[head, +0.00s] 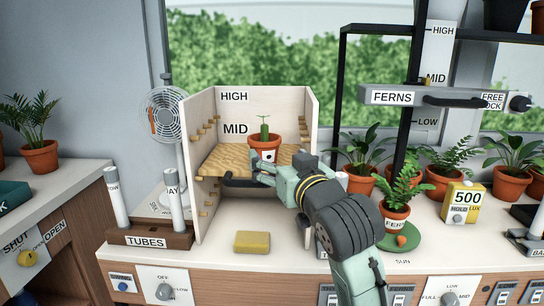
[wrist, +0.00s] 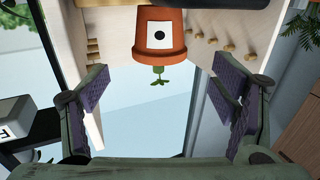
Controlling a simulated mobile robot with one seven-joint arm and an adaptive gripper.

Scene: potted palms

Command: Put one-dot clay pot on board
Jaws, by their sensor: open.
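The one-dot clay pot (head: 263,148) is orange, with a white label and a small green cactus-like plant. It stands upright on the tan woven board (head: 222,165), which sits at about MID height inside the pale box. In the wrist view, which looks upside down, the pot (wrist: 159,45) shows one black dot on its label, its plant pointing down in the picture. My gripper (wrist: 158,85) is open and empty, its purple-padded fingers spread wide, with the pot ahead of and apart from them. In the head view my gripper hides part of the board's front and right.
The pale box (head: 312,130) has side walls with pegs. A yellow block (head: 252,242) lies on the counter before it. A tubes rack (head: 150,238) and a fan (head: 168,115) stand left. A potted fern (head: 396,210) and other pots stand right, near my arm.

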